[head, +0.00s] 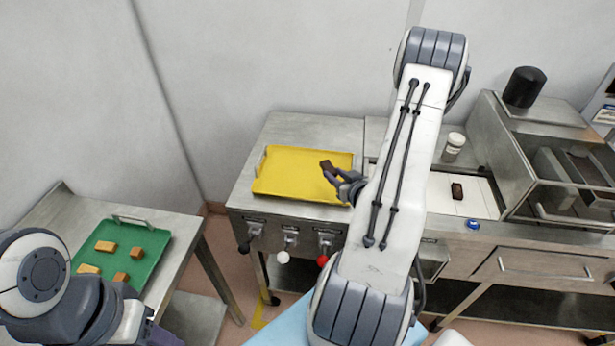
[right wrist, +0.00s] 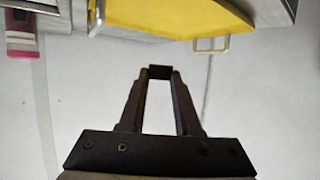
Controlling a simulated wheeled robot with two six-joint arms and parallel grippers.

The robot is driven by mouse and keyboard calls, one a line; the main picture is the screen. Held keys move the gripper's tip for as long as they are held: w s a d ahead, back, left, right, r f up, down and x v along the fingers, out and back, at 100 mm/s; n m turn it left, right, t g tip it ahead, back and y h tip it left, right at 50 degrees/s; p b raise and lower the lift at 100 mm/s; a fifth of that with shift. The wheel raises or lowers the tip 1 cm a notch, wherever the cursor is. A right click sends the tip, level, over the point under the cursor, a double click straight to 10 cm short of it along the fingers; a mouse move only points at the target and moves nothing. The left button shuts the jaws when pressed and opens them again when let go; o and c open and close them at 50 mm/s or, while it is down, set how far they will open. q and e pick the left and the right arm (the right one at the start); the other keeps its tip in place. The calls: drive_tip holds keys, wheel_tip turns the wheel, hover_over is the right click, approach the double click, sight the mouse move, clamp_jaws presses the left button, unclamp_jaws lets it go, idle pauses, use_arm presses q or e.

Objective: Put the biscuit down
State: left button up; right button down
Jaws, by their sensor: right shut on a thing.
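My right gripper (head: 335,171) is above the right part of the yellow tray (head: 290,180). It is shut on a small dark brown biscuit (right wrist: 160,72), which sits between the fingertips in the right wrist view. In the head view the dark biscuit (head: 326,165) shows at the fingertips, over the tray. The exact height above the tray is hard to tell. The visible part of the yellow tray is empty. My left arm shows at the lower left of the head view, but its gripper fingers do not show.
Another dark brown biscuit (head: 457,191) lies on the white belt (head: 480,196) at the right, by a machine with a clear cover (head: 565,165). A white jar (head: 453,147) stands behind it. A green tray (head: 150,243) at the left holds several light brown biscuits.

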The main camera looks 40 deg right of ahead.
sight(317, 190)
drive_tip(key=s+d+m+h+b, duration=0.1)
drive_tip(key=s+d+m+h, duration=0.1)
drive_tip(key=s+d, duration=0.1)
drive_tip(key=shift+g, duration=0.4)
drive_tip(key=w+f+b, duration=0.2)
drive_tip(key=w+a+f+b, duration=0.1)
drive_tip(key=w+b, duration=0.1)
drive_tip(key=shift+w+f, duration=0.35)
drive_tip(key=w+b, duration=0.1)
drive_tip(key=b, duration=0.3)
drive_tip(key=f+b, duration=0.1)
drive_tip(key=b, duration=0.2)
drive_tip(key=shift+w+a+b, duration=0.1)
drive_tip(key=shift+w+b, duration=0.25)
drive_tip(key=w, duration=0.1)
drive_tip(key=w+f, duration=0.1)
drive_tip(key=w+a+p, duration=0.1)
drive_tip(key=w, duration=0.1)
drive_tip(key=shift+f, duration=0.4)
drive_tip(key=shift+w+a+f, duration=0.1)
drive_tip(key=shift+w+f, duration=0.05)
drive_tip(key=shift+w, duration=0.1)
drive_tip(key=shift+f, duration=0.3)
wheel_tip(317, 190, down, 4)
drive_tip(key=shift+r+p, duration=0.25)
drive_tip(key=shift+p, duration=0.05)
